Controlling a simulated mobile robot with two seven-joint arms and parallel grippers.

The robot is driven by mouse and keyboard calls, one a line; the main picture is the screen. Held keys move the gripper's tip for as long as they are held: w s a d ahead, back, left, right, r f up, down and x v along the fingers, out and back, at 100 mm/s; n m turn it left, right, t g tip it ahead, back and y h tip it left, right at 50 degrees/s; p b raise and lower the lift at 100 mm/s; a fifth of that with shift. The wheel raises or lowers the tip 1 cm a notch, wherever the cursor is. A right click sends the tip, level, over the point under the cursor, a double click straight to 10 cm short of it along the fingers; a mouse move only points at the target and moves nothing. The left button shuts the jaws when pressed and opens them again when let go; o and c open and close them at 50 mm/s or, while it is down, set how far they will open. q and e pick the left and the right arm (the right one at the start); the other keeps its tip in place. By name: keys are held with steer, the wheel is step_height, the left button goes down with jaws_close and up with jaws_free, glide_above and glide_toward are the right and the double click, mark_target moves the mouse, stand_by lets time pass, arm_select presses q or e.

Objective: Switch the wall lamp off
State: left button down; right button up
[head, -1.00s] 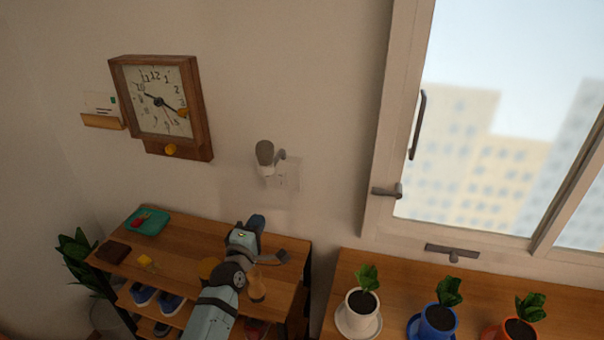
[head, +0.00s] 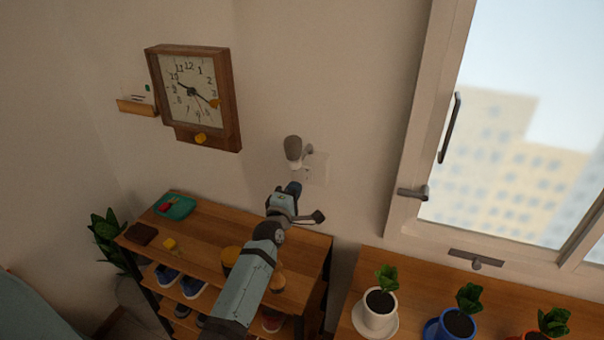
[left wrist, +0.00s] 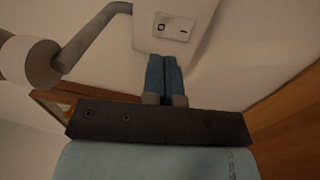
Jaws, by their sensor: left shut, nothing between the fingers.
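The wall lamp (head: 293,150) has a grey shade on a short arm, fixed to a pale wall plate (head: 318,167). The lamp looks unlit in the head view. In the left wrist view, the lamp's plate holds a small switch (left wrist: 173,25) with two marks, and the lamp's arm and head (left wrist: 30,62) are at the left. My left gripper (head: 293,188) is shut and empty, just below the lamp. In the left wrist view, its blue fingertips (left wrist: 164,72) point at the plate, a little below the switch; contact cannot be told. My right gripper is not in view.
A wooden clock (head: 193,95) hangs left of the lamp. Below is a wooden shelf (head: 205,225) with a teal tray (head: 175,207) and shoes. Potted plants (head: 380,302) stand on the right-hand surface under the window (head: 520,140). The wall around the lamp is clear.

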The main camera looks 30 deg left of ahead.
mark_target(305, 170)
arm_select(q)
steer(key=p+x, duration=0.1)
steer(key=x, duration=0.4)
steer(key=shift+w, duration=0.2)
steer(key=shift+w+a, duration=0.1)
steer(key=shift+w, duration=0.2)
steer(key=shift+w+a+r, duration=0.1)
steer(key=shift+w+r, duration=0.05)
steer(key=shift+w, duration=0.05)
steer(key=shift+s, duration=0.1)
